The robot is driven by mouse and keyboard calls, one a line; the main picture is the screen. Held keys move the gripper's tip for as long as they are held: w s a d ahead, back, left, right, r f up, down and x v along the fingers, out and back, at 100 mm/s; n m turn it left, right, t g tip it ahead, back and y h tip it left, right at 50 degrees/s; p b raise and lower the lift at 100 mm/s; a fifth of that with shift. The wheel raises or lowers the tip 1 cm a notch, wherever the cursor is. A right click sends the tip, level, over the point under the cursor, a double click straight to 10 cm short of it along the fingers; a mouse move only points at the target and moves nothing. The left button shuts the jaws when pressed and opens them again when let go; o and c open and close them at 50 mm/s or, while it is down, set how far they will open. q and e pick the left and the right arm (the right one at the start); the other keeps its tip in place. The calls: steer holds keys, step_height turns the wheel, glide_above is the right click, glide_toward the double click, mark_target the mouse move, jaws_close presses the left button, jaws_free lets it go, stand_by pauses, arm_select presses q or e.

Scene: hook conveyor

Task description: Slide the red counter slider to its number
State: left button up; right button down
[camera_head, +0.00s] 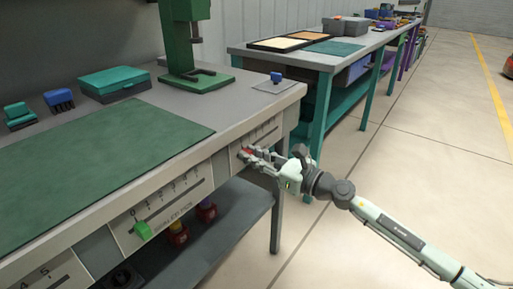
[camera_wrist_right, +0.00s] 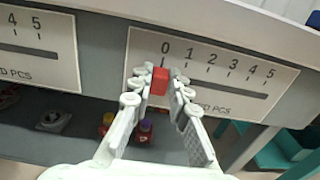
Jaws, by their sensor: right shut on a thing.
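The red slider (camera_wrist_right: 159,80) sits at the left end of its slot, under the number 0, on a white scale panel (camera_wrist_right: 285,75) numbered 0 to 5. The words below the slot are partly hidden by my fingers. My right gripper (camera_wrist_right: 160,88) is shut on the red slider, one finger on each side. In the head view the right gripper (camera_head: 252,158) reaches from the right to the table's front edge, and the red slider (camera_head: 247,150) shows only in part. My left gripper is not in view.
A second panel with a green slider (camera_head: 143,230) is to the left on the same grey bench (camera_head: 235,112). A green press (camera_head: 190,45) and a teal box (camera_head: 114,82) stand on top. Bottles (camera_head: 207,210) stand on the lower shelf. Open floor lies right.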

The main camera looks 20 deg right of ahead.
steer(key=shift+s+a, duration=0.15)
steer(key=shift+a, duration=0.05)
steer(key=c, duration=1.4)
jaws_free()
steer(key=shift+c, duration=0.2)
steer(key=shift+d, duration=0.1)
steer(key=v, duration=1.2)
